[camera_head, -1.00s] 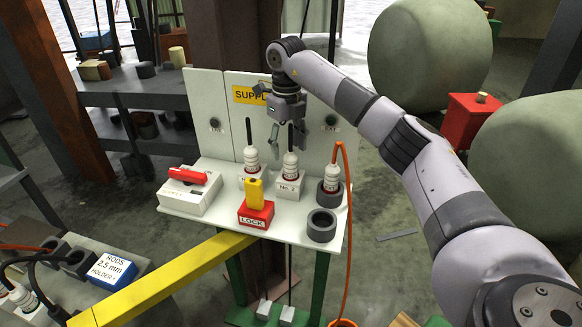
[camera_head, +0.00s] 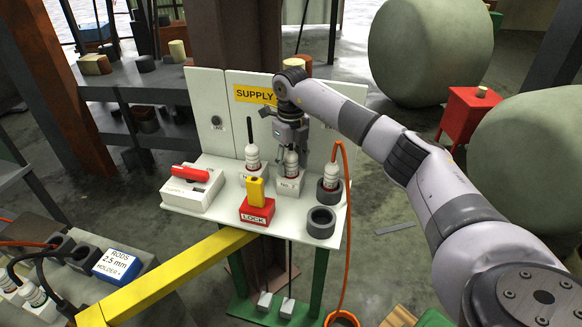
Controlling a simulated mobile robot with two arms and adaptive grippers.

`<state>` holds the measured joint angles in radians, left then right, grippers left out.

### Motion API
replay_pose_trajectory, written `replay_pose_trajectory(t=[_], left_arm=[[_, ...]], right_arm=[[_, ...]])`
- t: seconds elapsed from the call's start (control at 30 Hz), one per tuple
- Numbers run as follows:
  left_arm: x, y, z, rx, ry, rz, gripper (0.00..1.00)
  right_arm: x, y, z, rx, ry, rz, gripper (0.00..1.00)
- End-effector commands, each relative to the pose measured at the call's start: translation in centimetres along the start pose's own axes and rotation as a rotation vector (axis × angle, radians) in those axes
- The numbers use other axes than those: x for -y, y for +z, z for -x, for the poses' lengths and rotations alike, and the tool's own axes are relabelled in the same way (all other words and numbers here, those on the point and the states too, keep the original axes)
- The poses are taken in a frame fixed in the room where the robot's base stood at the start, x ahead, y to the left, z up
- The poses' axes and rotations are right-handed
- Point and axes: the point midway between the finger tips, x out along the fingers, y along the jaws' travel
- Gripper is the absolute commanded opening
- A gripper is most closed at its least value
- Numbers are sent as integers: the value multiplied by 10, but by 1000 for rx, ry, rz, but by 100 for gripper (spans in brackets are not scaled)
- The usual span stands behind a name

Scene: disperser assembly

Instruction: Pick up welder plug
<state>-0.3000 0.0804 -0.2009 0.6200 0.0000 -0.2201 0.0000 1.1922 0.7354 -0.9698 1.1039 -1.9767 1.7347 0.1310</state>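Three white ribbed plugs stand upright on the white supply stand (camera_head: 200,211). The left plug (camera_head: 252,160) and the middle plug (camera_head: 291,168) sit in white holders; the middle holder (camera_head: 290,187) is marked No. 2. The right plug (camera_head: 331,176), with an orange cable, sits in a dark ring. Which one is the welder plug is not marked clearly. My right gripper (camera_head: 291,151) points down over the middle plug, with its fingers at either side of the plug's upper end. Whether they touch it cannot be made out. My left gripper is not in view.
A red LOCK block (camera_head: 257,211) with a yellow top, a red-handled switch box (camera_head: 192,188) and an empty dark ring (camera_head: 321,222) are on the stand. A yellow beam (camera_head: 175,272) runs to the lower left. The orange cable (camera_head: 347,240) hangs down the right side.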

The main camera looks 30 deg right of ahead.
Motion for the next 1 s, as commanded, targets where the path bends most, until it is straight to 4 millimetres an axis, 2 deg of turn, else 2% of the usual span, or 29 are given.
replay_pose_trajectory(t=[0.07, 0.63, 1.0], left_arm=[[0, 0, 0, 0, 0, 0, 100], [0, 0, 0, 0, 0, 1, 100], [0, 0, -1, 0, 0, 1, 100]], right_arm=[[0, 0, 0, 0, 0, 0, 38], [0, 0, 0, 0, 0, 0, 0], [0, 0, 3, 2, 0, 0, 0]])
